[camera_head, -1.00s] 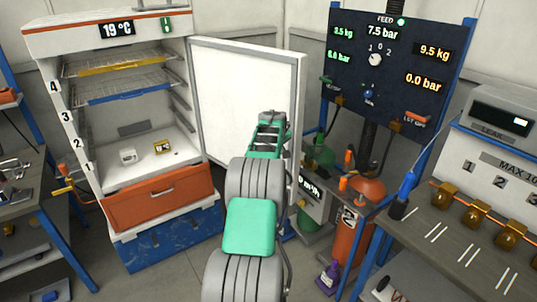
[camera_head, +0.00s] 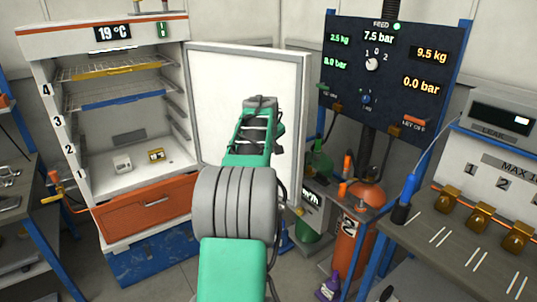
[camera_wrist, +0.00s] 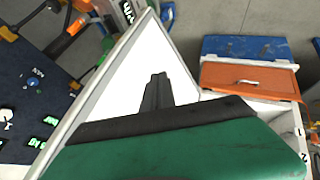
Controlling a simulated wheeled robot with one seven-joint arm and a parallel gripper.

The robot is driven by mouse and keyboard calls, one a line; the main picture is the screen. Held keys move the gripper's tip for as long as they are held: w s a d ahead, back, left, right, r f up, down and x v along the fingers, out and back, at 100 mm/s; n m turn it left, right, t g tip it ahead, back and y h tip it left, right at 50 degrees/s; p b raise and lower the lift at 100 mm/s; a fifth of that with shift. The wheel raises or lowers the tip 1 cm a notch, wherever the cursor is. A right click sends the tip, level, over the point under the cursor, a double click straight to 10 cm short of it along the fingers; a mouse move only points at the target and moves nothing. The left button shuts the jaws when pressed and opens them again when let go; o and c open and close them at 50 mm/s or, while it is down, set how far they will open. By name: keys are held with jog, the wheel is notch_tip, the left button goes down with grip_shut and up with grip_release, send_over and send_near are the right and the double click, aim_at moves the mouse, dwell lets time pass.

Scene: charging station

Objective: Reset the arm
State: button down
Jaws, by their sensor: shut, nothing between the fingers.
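My arm stands in the middle of the head view, in front of the white cabinet's open door (camera_head: 250,75). My gripper (camera_head: 260,101) is at the top end of the arm, against the white door in the picture, apart from any object. In the wrist view my gripper's dark fingers (camera_wrist: 158,85) are together with nothing between them, over the white door (camera_wrist: 120,85).
The open cabinet (camera_head: 90,130) at left has wire shelves, two small items inside and an orange drawer (camera_head: 150,205). A gauge panel (camera_head: 385,75) hangs behind at right. An orange gas bottle (camera_head: 348,240) and a workbench (camera_head: 440,232) stand at right.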

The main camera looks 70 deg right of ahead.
jog(key=s+a+f+m+g+y, duration=0.1)
jog(key=s+a+f+m+y, duration=0.2)
jog(key=a+f, duration=0.5)
jog(key=s+a+f+m+g+y, duration=0.15)
jog(key=a+f+m, duration=0.25)
jog(key=a+f, duration=0.4)
jog(key=w+a+n+y, duration=0.1)
jog(key=w+a+n, duration=0.15)
jog(key=a, duration=1.25)
jog(key=w+a+n+y, duration=0.1)
jog(key=w+a+n, duration=0.15)
jog(key=a, duration=1.25)
jog(key=w+a+r+n+t, duration=0.2)
jog(key=a+r+n, duration=0.1)
jog(key=a, duration=0.5)
jog(key=w+a+r+n+t, duration=0.1)
jog(key=w+a+r+n, duration=0.2)
jog(key=a, duration=0.6)
jog(key=shift+n+t, duration=0.35)
jog(key=shift+n, duration=0.45)
